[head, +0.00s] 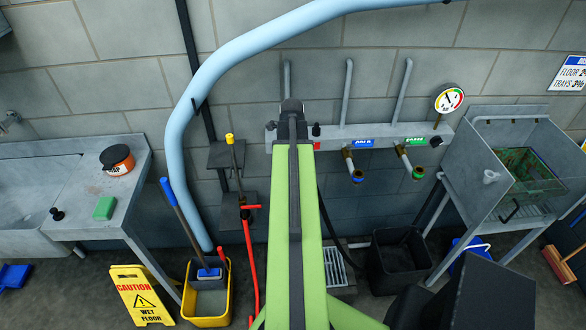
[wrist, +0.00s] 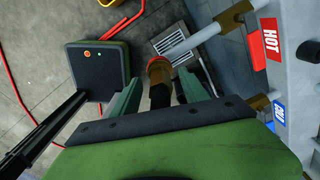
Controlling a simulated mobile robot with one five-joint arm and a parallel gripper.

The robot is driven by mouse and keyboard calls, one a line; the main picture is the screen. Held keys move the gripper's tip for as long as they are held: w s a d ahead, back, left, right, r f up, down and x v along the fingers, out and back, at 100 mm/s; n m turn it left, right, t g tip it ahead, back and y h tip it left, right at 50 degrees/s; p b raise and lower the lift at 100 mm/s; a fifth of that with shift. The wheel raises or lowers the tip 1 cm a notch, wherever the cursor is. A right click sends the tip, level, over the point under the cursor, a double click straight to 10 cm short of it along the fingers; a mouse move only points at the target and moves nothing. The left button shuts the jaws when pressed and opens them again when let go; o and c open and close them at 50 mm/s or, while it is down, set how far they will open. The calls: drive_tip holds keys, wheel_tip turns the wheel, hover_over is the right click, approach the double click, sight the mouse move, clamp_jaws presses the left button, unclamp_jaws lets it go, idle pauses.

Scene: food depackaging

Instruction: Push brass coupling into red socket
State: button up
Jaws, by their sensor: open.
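In the wrist view, my gripper (wrist: 158,90) is open, its two dark green fingers apart on either side of a black hose end (wrist: 160,96). The brass coupling (wrist: 158,73) shows just beyond the hose end, between and past the fingertips. In the head view, my arm hides the gripper, coupling and red socket.
The blue outlet (head: 356,176) and green outlet (head: 417,173) hang to the right. A black bin (head: 397,262) stands below them, beside a floor grate (head: 335,268). A yellow mop bucket (head: 207,300) and a wet-floor sign (head: 143,296) stand at left.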

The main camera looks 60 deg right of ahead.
wheel_tip(320, 180, up, 12)
drive_tip(key=p, duration=1.2)
drive_tip(key=shift+a+r, duration=0.1)
drive_tip(key=shift+w+f, duration=0.1)
drive_tip(key=shift+f, duration=0.1)
drive_tip(key=w+a+f+n+b, duration=0.3)
drive_tip(key=w+a+f+b, duration=0.3)
drive_tip(key=w+a, duration=0.35)
drive_tip(key=w+a+f+n+b, duration=0.2)
drive_tip(key=w+a+f+b, duration=0.3)
drive_tip(key=w+a, duration=0.5)
drive_tip(key=a+f+n+b, duration=0.3)
drive_tip(key=a+n, duration=0.6)
drive_tip(key=a, duration=0.1)
drive_tip(key=w+a+f+n+b, duration=0.1)
drive_tip(key=a+f+n+b, duration=0.2)
drive_tip(key=a+n, duration=0.6)
drive_tip(key=w+a+f+n+b, duration=0.1)
drive_tip(key=a+f+n+b, duration=0.2)
drive_tip(key=a+n, duration=0.6)
drive_tip(key=a+b, duration=0.1)
drive_tip(key=a, duration=0.1)
drive_tip(key=shift+a+f+n, duration=0.3)
drive_tip(key=shift+a+f, duration=0.05)
drive_tip(key=shift+f, duration=0.05)
